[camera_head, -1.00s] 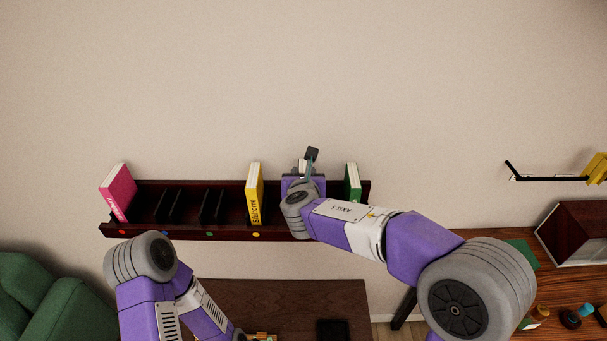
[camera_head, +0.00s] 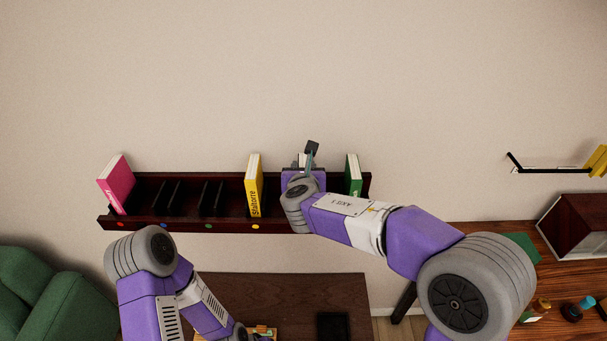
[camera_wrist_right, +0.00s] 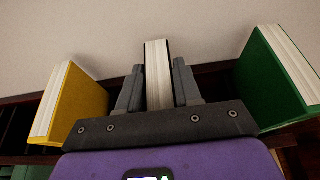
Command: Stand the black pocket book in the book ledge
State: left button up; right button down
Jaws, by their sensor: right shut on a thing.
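The book ledge (camera_head: 185,225) is a long dark wooden rack on the wall with several slots and coloured dots on its front. My right gripper (camera_head: 309,160) is over its right part, between a yellow book (camera_head: 254,186) and a green book (camera_head: 353,175). In the right wrist view, my right gripper (camera_wrist_right: 158,88) is shut on the black pocket book (camera_wrist_right: 158,75), a thin upright book with white page edges and dark covers. Its lower end is hidden by the gripper, so I cannot tell whether it touches the ledge. My left gripper is out of view.
A pink book (camera_head: 116,185) leans at the ledge's left end. The slots between the pink and yellow books are empty. In the right wrist view, the yellow book (camera_wrist_right: 72,105) and green book (camera_wrist_right: 278,78) flank the gripper. A dark table (camera_head: 285,298) stands below.

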jog(key=c, duration=0.7)
grip_release()
jog(key=v, duration=0.7)
jog(key=shift+s+r, duration=0.15)
jog(key=shift+s, duration=0.15)
